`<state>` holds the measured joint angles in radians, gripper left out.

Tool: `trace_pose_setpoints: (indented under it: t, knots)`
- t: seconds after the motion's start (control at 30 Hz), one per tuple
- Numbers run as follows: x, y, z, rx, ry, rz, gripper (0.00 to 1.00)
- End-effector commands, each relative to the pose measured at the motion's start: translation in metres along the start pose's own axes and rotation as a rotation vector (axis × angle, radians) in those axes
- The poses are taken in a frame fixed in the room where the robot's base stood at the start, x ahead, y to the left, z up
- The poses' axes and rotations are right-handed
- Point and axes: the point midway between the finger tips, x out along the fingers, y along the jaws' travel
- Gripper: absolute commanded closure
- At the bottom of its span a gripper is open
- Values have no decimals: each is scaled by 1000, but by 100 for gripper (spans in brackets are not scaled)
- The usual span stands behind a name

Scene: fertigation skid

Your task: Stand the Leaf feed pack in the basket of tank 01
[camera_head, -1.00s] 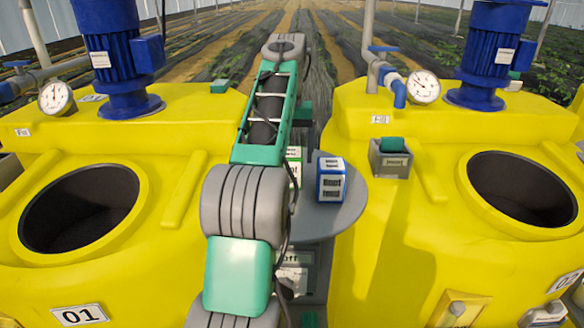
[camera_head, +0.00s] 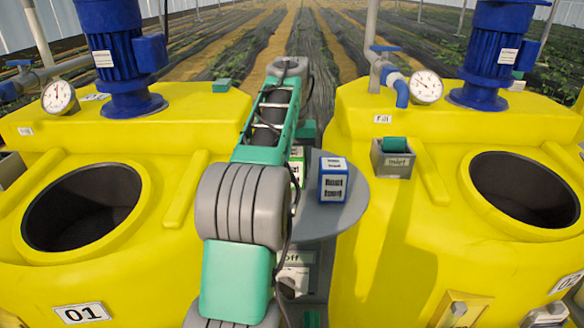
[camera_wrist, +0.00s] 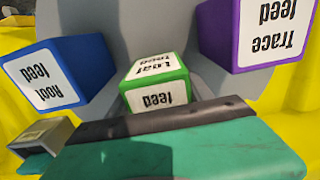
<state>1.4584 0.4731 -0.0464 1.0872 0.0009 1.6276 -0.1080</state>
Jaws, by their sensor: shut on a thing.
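The Leaf feed pack (camera_wrist: 155,84), a white box with green edges, is at the middle of the wrist view, its lettering upside down. In the head view only a sliver of it (camera_head: 297,166) shows beside my arm. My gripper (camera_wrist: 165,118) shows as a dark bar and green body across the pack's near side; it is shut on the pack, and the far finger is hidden. The pack is at the round grey shelf; I cannot tell whether it touches it. Tank 01 (camera_head: 150,265) is yellow, at left, with a dark round opening (camera_head: 85,208). I cannot make out a basket inside.
The blue Root feed pack (camera_head: 332,180) stands on the round grey shelf (camera_head: 352,200). The purple Trace feed pack (camera_wrist: 255,35) is on the other side of the Leaf pack. Blue motors (camera_head: 118,50), a gauge (camera_head: 58,97) and pipes rise behind the tanks. A second yellow tank (camera_head: 400,270) is at right.

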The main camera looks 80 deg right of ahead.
Motion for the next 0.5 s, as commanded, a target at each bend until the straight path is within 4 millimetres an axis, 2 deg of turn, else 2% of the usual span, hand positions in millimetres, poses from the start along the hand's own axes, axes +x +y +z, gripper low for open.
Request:
trace_pose_setpoints:
  t: [0.07, 0.5]
  knots:
    - [0, 0, 0, 0, 0, 0, 61]
    - [0, 0, 0, 0, 0, 0, 97]
